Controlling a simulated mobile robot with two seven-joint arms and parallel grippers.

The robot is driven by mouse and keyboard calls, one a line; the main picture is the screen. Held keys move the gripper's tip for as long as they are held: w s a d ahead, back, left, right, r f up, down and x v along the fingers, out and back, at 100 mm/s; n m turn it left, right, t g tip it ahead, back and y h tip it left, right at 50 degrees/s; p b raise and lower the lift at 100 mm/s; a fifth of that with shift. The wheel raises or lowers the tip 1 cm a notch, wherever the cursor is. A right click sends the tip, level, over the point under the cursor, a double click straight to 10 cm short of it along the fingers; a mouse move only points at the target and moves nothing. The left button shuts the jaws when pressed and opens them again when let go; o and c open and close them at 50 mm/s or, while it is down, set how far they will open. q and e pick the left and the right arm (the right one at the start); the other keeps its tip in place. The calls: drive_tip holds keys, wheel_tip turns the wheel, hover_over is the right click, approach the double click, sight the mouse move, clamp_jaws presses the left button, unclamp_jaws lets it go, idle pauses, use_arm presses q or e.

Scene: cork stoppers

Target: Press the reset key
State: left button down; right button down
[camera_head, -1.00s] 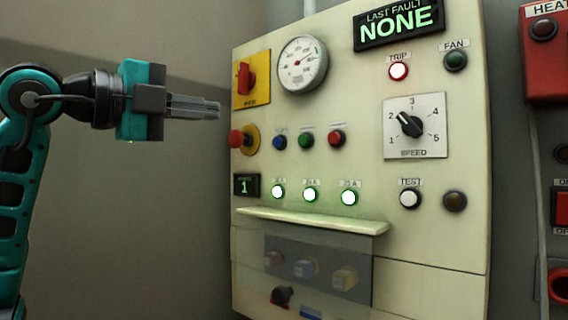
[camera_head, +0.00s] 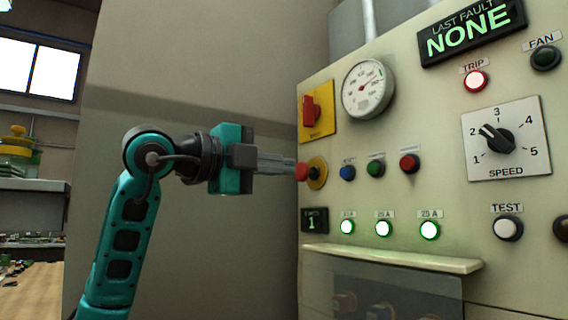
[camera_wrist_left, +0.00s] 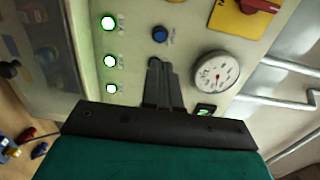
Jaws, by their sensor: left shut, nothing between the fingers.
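The control panel (camera_head: 440,210) carries a row of small buttons: a blue button (camera_head: 347,173), a green button (camera_head: 376,169) and a red button (camera_head: 409,163). Their labels are too small to read, so I cannot tell which is the reset key. My left gripper (camera_head: 292,166) is shut and empty, pointing at the panel. In the head view its tips overlap the red mushroom button (camera_head: 302,172) at the panel's left edge; contact cannot be told. In the left wrist view the fingers (camera_wrist_left: 156,64) end just below a blue button (camera_wrist_left: 159,34). My right gripper is out of view.
A yellow-backed red rotary switch (camera_head: 312,111) and a round gauge (camera_head: 368,88) sit above the buttons. Lit green lamps (camera_head: 383,228) and a protruding ledge (camera_head: 400,257) lie below. A speed dial (camera_head: 496,138) is at the right.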

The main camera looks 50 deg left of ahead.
sight(343, 172)
use_arm(q)
drive_tip(key=w, duration=0.3)
drive_tip(key=w+p, duration=0.1)
drive_tip(key=w, duration=0.3)
drive_tip(key=w+d+p, duration=0.1)
drive_tip(key=w, duration=0.3)
drive_tip(key=shift+w, duration=0.2)
drive_tip(key=shift+w, duration=0.1)
